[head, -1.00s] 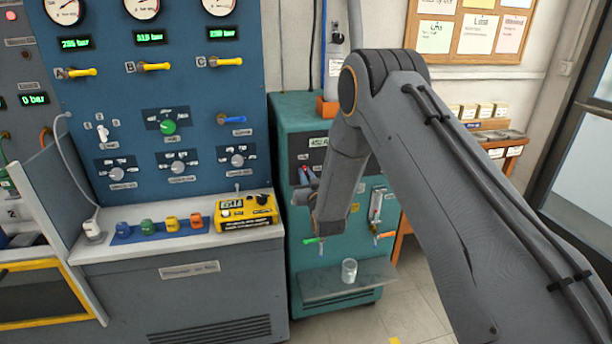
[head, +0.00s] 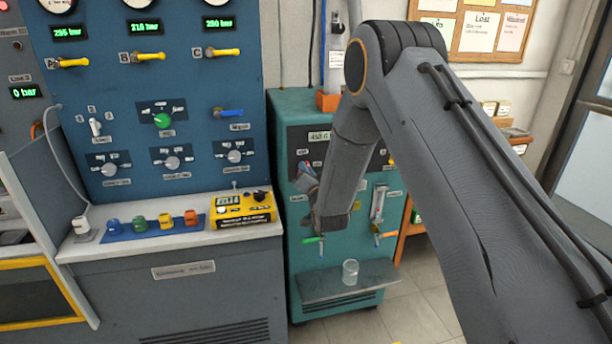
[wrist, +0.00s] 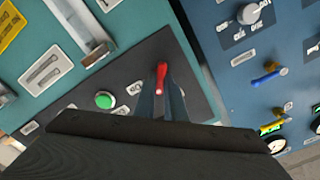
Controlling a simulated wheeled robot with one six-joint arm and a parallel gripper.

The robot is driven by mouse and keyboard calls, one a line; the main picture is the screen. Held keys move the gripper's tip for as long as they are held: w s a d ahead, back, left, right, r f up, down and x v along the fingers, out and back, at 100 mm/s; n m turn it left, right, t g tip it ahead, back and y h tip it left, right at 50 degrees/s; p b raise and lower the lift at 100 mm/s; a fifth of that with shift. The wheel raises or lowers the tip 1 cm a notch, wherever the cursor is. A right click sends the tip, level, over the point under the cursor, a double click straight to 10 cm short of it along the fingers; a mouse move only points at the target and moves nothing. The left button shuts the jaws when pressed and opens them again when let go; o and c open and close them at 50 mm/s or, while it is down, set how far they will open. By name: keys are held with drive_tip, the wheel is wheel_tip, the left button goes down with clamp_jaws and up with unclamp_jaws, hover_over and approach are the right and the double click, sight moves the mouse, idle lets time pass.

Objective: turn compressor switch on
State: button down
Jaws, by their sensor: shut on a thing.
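The compressor switch shows as a red lever (wrist: 161,76) on the black panel (wrist: 190,70) of a teal cabinet (head: 292,112). In the wrist view my gripper (wrist: 162,88) has its two fingers on either side of this lever, shut on it. The red tip stands out between the fingertips. In the head view my gripper (head: 307,178) is at the left part of the panel, and my own wrist hides most of the lever. A round green button (wrist: 104,100) sits on the same panel, apart from the fingers.
A blue testbench panel (head: 130,90) with yellow handles and grey knobs stands left of the cabinet. A yellow device (head: 243,209) lies on the bench ledge. A clear cup (head: 350,271) stands on the cabinet's low shelf (head: 325,285), below a green-handled tap (head: 312,239).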

drive_tip(key=shift+d+f+m+b, duration=0.15)
drive_tip(key=shift+m+b, duration=1.2)
drive_tip(key=shift+m, duration=1.15)
drive_tip(key=shift+f+m+b, duration=0.1)
drive_tip(key=shift+m+b, duration=1.25)
drive_tip(key=shift+m, duration=1.15)
drive_tip(key=c, duration=1.8)
unclamp_jaws()
drive_tip(key=b+v, duration=0.1)
drive_tip(key=v, duration=0.6)
drive_tip(key=shift+s+d, duration=0.2)
drive_tip(key=shift+s, duration=0.2)
